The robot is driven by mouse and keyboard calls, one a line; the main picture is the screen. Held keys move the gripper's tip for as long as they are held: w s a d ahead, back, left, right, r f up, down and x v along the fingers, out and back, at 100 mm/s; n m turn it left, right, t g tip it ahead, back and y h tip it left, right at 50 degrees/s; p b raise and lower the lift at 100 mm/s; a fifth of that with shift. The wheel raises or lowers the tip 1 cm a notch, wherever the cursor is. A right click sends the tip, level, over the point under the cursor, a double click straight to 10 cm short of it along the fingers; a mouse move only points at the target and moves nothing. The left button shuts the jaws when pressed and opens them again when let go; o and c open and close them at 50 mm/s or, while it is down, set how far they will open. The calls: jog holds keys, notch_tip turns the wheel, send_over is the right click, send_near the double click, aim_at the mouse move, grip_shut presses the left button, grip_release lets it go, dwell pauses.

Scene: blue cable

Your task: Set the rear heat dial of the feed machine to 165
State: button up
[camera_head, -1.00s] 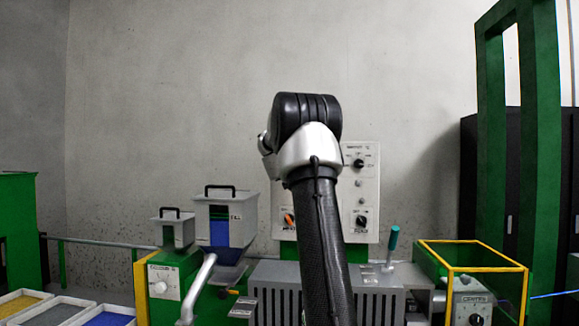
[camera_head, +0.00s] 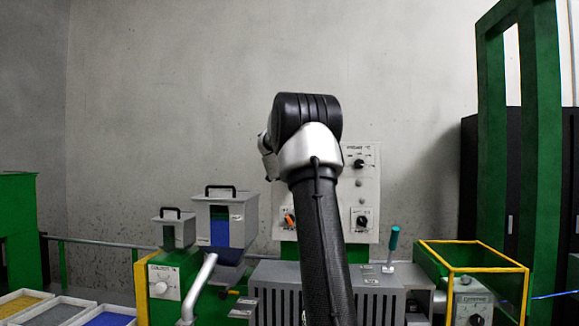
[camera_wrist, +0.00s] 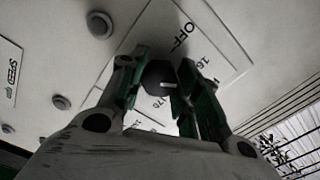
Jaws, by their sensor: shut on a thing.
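In the wrist view, a dark round dial (camera_wrist: 158,72) sits on a pale label plate (camera_wrist: 187,32) printed with OFF and numbers in the 160s and 170. Some numbers are partly hidden. My gripper (camera_wrist: 160,88) is shut on the dial, with one green-padded finger on each side. A short white mark shows on the dial, pointing roughly right in the picture. The exact setting cannot be read. In the head view my arm hides the gripper and part of the control panel (camera_head: 369,190).
The wrist view shows a SPEED label (camera_wrist: 12,72) and a round knob (camera_wrist: 99,25) nearby. In the head view, an orange switch (camera_head: 289,219), black dials (camera_head: 361,222), a green-topped lever (camera_head: 392,243) and a yellow-edged guard (camera_head: 470,256) surround the arm. Hoppers (camera_head: 226,220) stand left.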

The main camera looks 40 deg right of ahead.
jog(key=m, duration=0.6)
jog(key=shift+m, duration=0.4)
dwell(0.3)
jog(key=o, duration=1)
jog(key=shift+o, duration=0.2)
jog(key=v, duration=1.2)
